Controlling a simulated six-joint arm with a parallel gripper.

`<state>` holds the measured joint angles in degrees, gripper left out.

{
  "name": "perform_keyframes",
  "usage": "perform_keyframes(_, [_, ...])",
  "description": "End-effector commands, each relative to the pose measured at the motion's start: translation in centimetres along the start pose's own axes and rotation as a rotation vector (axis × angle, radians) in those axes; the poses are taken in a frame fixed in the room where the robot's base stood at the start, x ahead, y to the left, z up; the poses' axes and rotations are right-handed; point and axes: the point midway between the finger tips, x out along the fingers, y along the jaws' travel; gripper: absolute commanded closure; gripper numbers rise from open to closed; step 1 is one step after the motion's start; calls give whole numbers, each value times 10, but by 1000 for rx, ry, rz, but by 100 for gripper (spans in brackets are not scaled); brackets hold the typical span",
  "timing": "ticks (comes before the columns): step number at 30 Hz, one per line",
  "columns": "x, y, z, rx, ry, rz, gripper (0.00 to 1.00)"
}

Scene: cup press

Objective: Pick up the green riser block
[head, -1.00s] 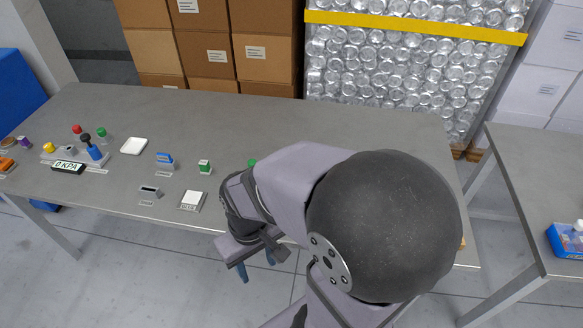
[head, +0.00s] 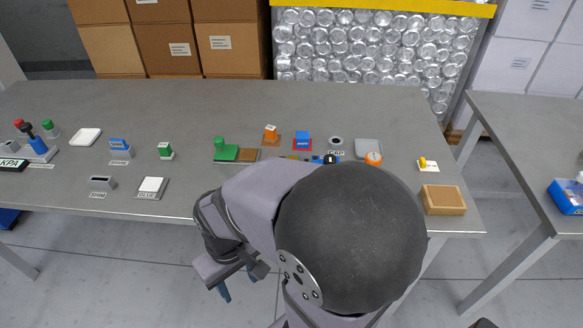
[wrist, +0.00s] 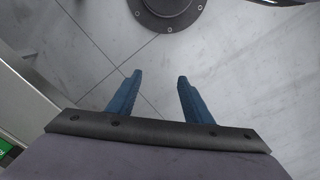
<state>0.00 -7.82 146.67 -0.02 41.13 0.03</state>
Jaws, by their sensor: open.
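A green piece with a raised knob (head: 225,150) sits on the table beside a brown square, behind my arm. A smaller green block with a white top (head: 165,151) stands further left. I cannot tell for certain which is the riser block. My gripper (head: 238,284) is open and empty, off the table's front edge, with its blue fingers pointing down. In the wrist view the gripper (wrist: 159,78) has only floor between its fingers. A bit of green shows at that view's lower left edge.
The grey table (head: 290,100) carries a white square pad (head: 151,187), an orange piece (head: 271,134), a blue block on red (head: 303,142) and a wooden box (head: 443,200). My arm hides part of the front edge. A second table stands right.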

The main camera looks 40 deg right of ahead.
Motion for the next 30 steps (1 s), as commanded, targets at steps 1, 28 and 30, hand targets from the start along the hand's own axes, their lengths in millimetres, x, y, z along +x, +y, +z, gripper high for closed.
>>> perform_keyframes(1, [0,0,0,0,0,0,54])
perform_keyframes(28, [-22,14,-25,210,-9,-25,47])
perform_keyframes(30, [-35,26,-42,361,-17,-45,47])
